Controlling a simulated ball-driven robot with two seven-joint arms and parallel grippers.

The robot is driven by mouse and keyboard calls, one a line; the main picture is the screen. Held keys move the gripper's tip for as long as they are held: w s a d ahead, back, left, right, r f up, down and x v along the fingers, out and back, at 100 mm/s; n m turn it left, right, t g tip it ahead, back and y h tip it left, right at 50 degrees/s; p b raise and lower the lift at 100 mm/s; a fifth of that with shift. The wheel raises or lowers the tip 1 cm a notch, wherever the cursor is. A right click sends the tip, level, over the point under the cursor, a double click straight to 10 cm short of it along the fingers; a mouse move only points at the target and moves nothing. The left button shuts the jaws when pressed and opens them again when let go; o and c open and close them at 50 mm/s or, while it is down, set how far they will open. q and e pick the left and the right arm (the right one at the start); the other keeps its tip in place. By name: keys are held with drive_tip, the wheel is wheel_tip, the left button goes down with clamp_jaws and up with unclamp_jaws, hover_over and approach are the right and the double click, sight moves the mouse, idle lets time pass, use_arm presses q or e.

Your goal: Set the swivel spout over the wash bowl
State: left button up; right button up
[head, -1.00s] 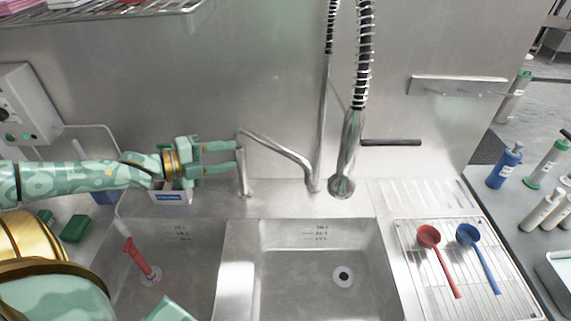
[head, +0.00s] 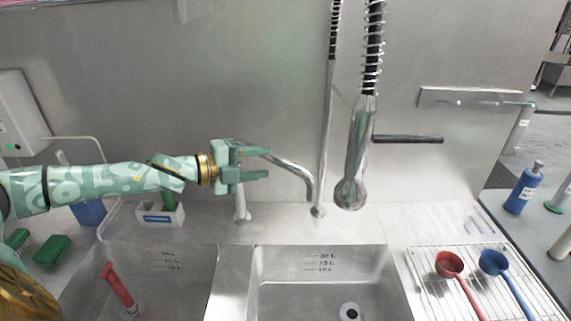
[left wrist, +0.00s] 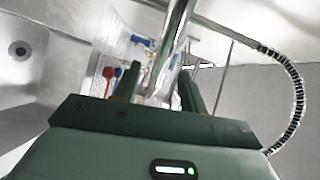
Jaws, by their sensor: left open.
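The swivel spout (head: 292,169) is a bent metal pipe in front of the back wall. It slopes from behind my left gripper down to the right, close to the riser's foot. A short upright metal part (head: 241,206) shows below the gripper. My left gripper (head: 264,162) is open at the spout's left part. In the left wrist view a metal pipe, seemingly the spout (left wrist: 172,45), passes between the open fingers (left wrist: 158,88); contact cannot be told. The right basin (head: 285,290) has an open drain; the left basin (head: 180,285) holds a red standpipe (head: 118,287). My right gripper is out of view.
A spray head (head: 352,170) hangs from a coiled hose right of the spout, beside a thin riser pipe (head: 325,130). A wire rack (head: 425,275) holds a red ladle (head: 449,265) and a blue ladle (head: 493,263). Bottles stand far right.

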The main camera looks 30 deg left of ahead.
sight(273, 161)
use_arm(q)
drive_tip(key=shift+w+d+r, duration=0.15)
drive_tip(key=shift+w+d, duration=0.35)
drive_tip(key=shift+w, duration=0.15)
drive_tip(key=p+x, duration=0.1)
drive_tip(key=x, duration=0.3)
drive_tip(key=shift+w+d+p, duration=0.15)
drive_tip(key=shift+w+p, duration=0.05)
drive_tip(key=shift+p, duration=0.15)
drive_tip(key=shift+w+d+f, duration=0.2)
drive_tip(key=shift+w+f, duration=0.1)
drive_tip(key=shift+f, duration=0.05)
clamp_jaws()
